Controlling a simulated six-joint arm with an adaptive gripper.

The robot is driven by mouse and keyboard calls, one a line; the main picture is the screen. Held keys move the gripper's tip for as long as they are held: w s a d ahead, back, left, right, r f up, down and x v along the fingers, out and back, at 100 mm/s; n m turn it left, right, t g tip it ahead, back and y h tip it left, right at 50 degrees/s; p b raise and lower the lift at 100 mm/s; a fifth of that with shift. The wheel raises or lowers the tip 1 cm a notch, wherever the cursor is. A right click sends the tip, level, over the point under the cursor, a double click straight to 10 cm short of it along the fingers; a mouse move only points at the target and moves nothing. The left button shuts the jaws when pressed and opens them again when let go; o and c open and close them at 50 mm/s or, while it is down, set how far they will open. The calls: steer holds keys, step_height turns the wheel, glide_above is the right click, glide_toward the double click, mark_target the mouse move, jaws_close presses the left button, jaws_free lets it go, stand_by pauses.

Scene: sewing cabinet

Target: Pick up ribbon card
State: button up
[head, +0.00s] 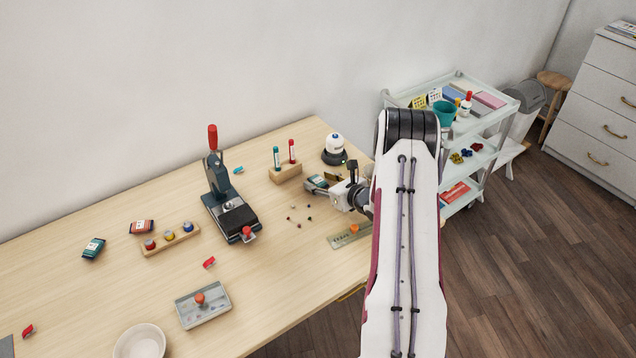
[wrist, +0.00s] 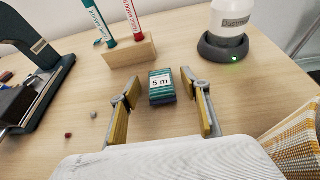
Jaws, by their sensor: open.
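A ribbon card (wrist: 161,88) with teal edges and a white label reading "5 m" lies on the wooden table in the wrist view. My gripper (wrist: 160,77) is open, with one yellow-padded finger on each side of the card and gaps showing between card and fingers. In the head view the card (head: 316,183) is at the gripper's tip, partly hidden. Two similar cards lie far left: a teal one (head: 94,248) and a red one (head: 142,227).
A wooden block with two markers (head: 286,172) and a white bottle on a dark round base (head: 334,150) stand behind the card. A lever press (head: 230,205) is to the left. Small beads (head: 299,219) and a ruler plate (head: 350,236) lie nearby.

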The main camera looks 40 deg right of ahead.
mark_target(321, 182)
steer(key=c, duration=0.9)
steer(key=shift+r, duration=0.2)
step_height(321, 182, up, 10)
steer(key=shift+f, duration=0.2)
stand_by(0.9)
